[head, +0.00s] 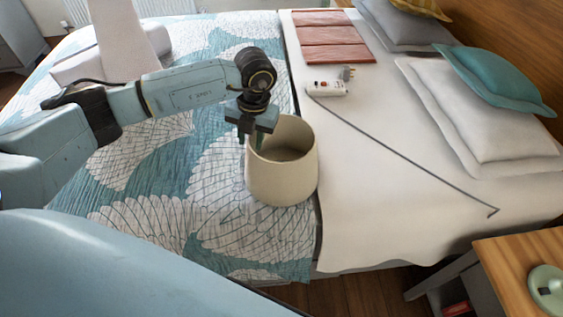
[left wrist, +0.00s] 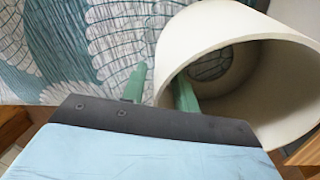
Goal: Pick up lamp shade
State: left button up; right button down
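The cream lamp shade (head: 283,182) stands on the bed, on the patterned teal and white cover near its edge with the white sheet. Its open, round rim faces up. My left gripper (head: 250,138) is over the left side of this rim, pointing down. In the left wrist view, the green fingers of my left gripper (left wrist: 160,88) are apart. One finger is outside the lamp shade (left wrist: 235,22) and the other is inside its opening, with the wall between them. A gap shows between the outer finger and the wall. My right gripper is not in view.
A white power strip (head: 326,89) with a plug lies on the white sheet, its dark cord running right. Folded reddish cloths (head: 333,43) and pillows (head: 485,105) lie farther back. A wooden bedside table (head: 515,262) stands at the lower right.

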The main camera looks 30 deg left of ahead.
pick_arm(q)
jog(key=shift+f, duration=0.65)
grip_shut()
jog(key=shift+r, duration=0.15)
